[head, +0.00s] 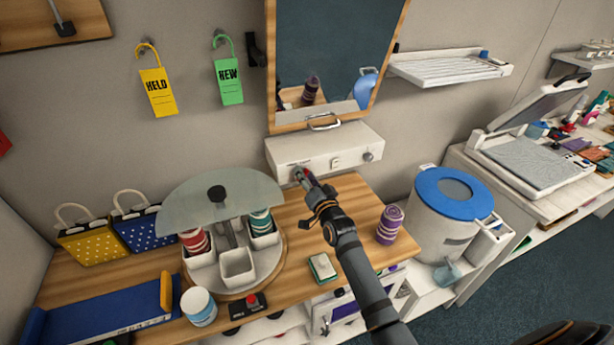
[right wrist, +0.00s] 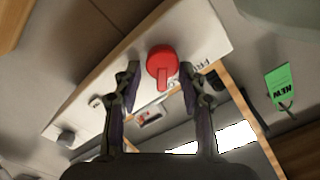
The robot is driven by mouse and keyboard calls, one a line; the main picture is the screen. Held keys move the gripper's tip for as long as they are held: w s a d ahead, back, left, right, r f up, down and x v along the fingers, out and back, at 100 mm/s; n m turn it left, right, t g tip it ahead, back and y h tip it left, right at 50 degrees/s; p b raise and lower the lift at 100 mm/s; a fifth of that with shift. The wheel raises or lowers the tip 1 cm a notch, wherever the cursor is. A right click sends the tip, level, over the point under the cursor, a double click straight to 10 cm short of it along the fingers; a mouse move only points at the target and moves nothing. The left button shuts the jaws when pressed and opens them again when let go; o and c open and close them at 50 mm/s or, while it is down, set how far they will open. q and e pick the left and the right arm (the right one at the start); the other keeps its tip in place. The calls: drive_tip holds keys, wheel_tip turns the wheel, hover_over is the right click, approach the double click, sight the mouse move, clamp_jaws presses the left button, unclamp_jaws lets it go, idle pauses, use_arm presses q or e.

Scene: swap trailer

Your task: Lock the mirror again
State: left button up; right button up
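The mirror (head: 335,50) is wood-framed and hangs on the wall, with a metal handle (head: 324,123) at its lower edge. Below it is a white box (head: 345,145) with a switch and a grey knob. A red knob (right wrist: 161,62) sticks out of the box's face. My right gripper (head: 304,178) is at the box's left part. In the right wrist view, its fingertips (right wrist: 160,78) are apart, one each side of the red knob's tab, with gaps visible. In the head view the gripper mostly hides this knob. My left gripper is out of view.
Below are a round carousel (head: 265,275) with a glass top, a purple striped roll (head: 389,225) and a sponge (head: 322,267) on the wooden counter. A blue-lidded bin (head: 453,195) stands right.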

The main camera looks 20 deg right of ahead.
drive_tip(key=shift+o, duration=0.2)
drive_tip(key=shift+r, duration=0.1)
drive_tip(key=s, duration=1.2)
drive_tip(key=shift+d, duration=0.15)
